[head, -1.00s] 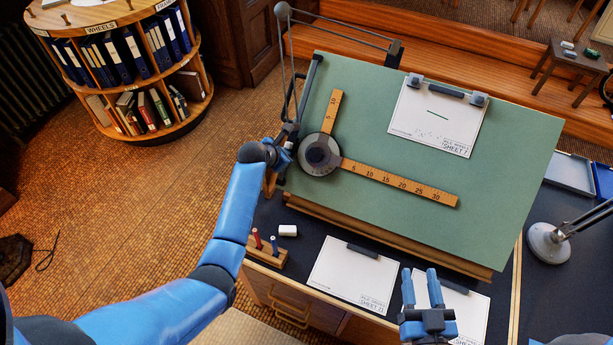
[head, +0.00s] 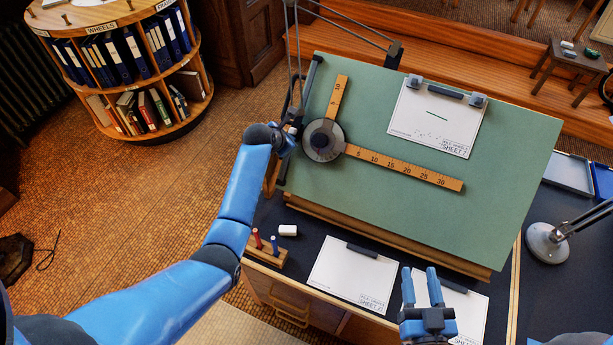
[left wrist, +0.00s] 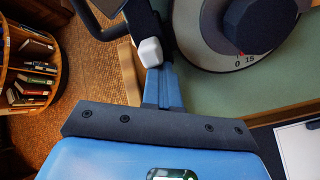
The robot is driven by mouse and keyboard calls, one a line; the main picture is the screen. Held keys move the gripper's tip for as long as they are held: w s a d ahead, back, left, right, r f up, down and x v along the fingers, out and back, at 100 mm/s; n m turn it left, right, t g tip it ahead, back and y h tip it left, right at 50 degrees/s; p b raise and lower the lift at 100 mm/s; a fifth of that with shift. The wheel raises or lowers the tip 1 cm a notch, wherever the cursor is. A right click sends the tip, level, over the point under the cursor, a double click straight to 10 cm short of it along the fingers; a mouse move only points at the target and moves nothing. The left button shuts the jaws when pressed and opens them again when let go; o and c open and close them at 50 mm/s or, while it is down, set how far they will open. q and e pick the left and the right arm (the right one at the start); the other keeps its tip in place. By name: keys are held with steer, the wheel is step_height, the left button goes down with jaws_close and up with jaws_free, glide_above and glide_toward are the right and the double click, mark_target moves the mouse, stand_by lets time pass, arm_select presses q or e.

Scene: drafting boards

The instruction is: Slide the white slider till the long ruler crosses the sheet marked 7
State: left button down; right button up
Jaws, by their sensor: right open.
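The white slider (left wrist: 150,52) shows in the left wrist view, at the fingers of my left gripper (left wrist: 157,72), which appear closed on it. In the head view my left gripper (head: 288,138) is at the board's left edge, and the slider is mostly hidden there. The long ruler (head: 405,169) runs right from the round drafting head (head: 323,140), sloping slightly down, across bare green board (head: 400,215). The sheet that seems marked 7 (head: 432,125) is clipped near the board's top, above the ruler and clear of it. My right gripper (head: 424,290) is open and empty over the desk.
Two more sheets lie on the dark desk below the board, one left (head: 350,280) and one partly under my right gripper (head: 468,308). A white eraser (head: 288,230) and a pen holder (head: 268,256) stand at left. A lamp (head: 543,242) stands at right.

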arm_select(q)
steer(key=shift+w+d+r, duration=0.2)
steer(key=shift+w+r, duration=0.2)
steer(key=shift+r, duration=0.05)
steer(key=shift+w+d+r, duration=0.2)
steer(key=shift+w+r, duration=0.15)
steer(key=shift+r, duration=0.1)
steer(key=shift+w+d+r, duration=0.3)
steer(key=shift+w+r, duration=0.45)
steer(key=shift+r, duration=0.05)
steer(key=shift+w+d+r, duration=0.3)
steer(key=shift+w+r, duration=0.45)
steer(key=shift+r, duration=0.05)
steer(key=shift+w+d+r+b, duration=0.3)
steer(key=shift+w+d+r, duration=0.05)
steer(key=shift+w+r, duration=0.5)
steer(key=shift+w+d+r, duration=0.3)
steer(key=shift+w+r, duration=0.4)
steer(key=shift+r, duration=0.15)
stand_by(0.7)
steer(key=shift+s+f, duration=0.1)
steer(key=shift+f, duration=0.1)
